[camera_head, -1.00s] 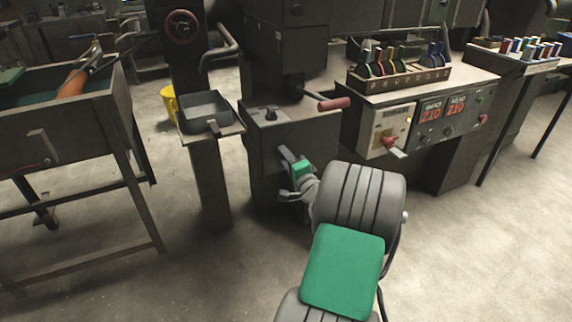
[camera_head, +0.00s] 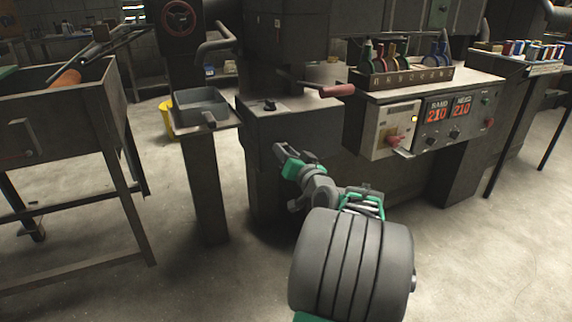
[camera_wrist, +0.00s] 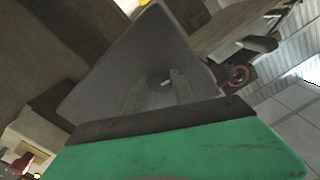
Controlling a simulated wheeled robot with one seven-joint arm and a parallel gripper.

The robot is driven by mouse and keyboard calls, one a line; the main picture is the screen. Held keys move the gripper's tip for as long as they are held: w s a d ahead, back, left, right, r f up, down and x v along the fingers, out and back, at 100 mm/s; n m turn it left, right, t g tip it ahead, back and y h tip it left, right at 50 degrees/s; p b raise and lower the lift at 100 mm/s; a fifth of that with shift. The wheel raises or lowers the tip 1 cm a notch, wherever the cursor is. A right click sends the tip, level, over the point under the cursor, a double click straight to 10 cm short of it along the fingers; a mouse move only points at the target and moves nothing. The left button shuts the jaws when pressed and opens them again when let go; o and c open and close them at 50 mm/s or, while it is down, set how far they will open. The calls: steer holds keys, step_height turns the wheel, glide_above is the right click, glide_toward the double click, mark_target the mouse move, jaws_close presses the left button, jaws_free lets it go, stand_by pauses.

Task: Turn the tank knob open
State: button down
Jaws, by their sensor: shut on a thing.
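My gripper (camera_head: 281,150), with green sides, is at the front face of the dark floor cabinet (camera_head: 290,125), below its top edge. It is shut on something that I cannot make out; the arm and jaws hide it. In the wrist view, the green part of my gripper fills the bottom, with a dark grey form and narrow fingers beyond it. A small black knob (camera_head: 268,105) stands on the cabinet top, apart from my gripper in the head view. I cannot tell for sure which part is the tank knob.
A grey tray (camera_head: 201,103) on a post stands left of the cabinet. A red-handled lever (camera_head: 336,91) sticks out above it. A control panel (camera_head: 437,125) with red displays is at the right. A red wheel (camera_head: 179,19) is at the back. The floor at the lower right is clear.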

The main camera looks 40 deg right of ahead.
steer(key=m+b, duration=0.1)
steer(key=m, duration=1)
steer(key=m+b, duration=0.1)
steer(key=m, duration=1.1)
steer(key=m+b, duration=0.1)
steer(key=m, duration=1.1)
steer(key=shift+d+r+b, duration=0.1)
steer(key=shift+r+b, duration=0.15)
steer(key=shift+b, duration=0.05)
steer(key=c, duration=1.1)
jaws_free()
steer(key=shift+o, duration=0.2)
